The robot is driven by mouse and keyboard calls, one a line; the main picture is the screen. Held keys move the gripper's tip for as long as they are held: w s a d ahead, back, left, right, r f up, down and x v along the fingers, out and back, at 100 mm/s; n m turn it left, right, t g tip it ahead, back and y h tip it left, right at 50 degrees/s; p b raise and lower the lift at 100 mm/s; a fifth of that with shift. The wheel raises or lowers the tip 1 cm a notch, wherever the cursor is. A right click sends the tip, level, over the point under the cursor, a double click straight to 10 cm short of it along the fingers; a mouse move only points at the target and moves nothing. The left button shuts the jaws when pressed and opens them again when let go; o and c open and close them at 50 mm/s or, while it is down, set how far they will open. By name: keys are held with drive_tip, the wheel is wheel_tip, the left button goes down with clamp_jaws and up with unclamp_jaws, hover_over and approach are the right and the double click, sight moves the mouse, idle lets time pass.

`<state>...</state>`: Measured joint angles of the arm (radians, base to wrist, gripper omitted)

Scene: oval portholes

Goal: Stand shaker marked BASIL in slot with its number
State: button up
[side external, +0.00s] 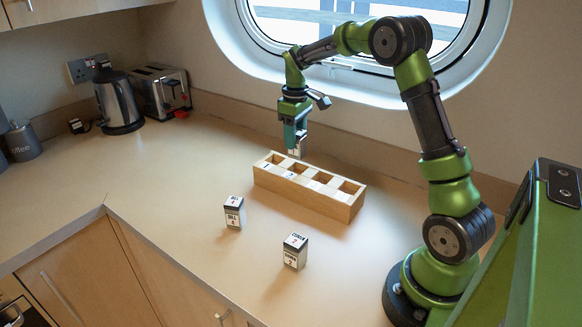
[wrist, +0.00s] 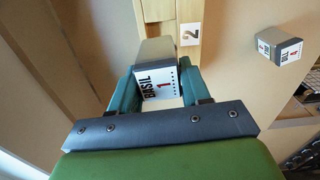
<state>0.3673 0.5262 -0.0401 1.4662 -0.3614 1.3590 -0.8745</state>
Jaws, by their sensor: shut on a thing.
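The shaker marked BASIL with the number 1 (wrist: 158,84) is between the fingers of my gripper (wrist: 156,90), its white label facing the wrist camera. In the side external view my gripper (side external: 296,143) points down, shut on this small pale shaker (side external: 297,153). The shaker is near the back edge of the wooden slotted rack (side external: 308,197), toward its left half; it looks above the rack, but I cannot tell the exact gap. The rack has several square openings with white number tags. A tag reading 2 (wrist: 190,34) shows in the wrist view; the other numbers are unclear.
A shaker marked DILL, number 4 (side external: 234,214), stands in front of the rack; it also shows in the wrist view (wrist: 281,48). A shaker with number 2 (side external: 295,252), apparently CUMIN, stands to its right. A kettle (side external: 118,103) and toaster (side external: 161,92) are far left. The counter between is clear.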

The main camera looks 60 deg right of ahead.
drive_tip(key=w+f+m, duration=0.1)
drive_tip(key=w+f, duration=0.1)
drive_tip(key=w, duration=0.5)
drive_tip(key=shift+w+a, duration=0.15)
drive_tip(key=shift+a, duration=0.05)
drive_tip(key=shift+f, duration=2.1)
idle(2.4)
drive_tip(key=o, duration=1.6)
drive_tip(key=shift+c, duration=0.2)
wheel_tip(320, 180, up, 7)
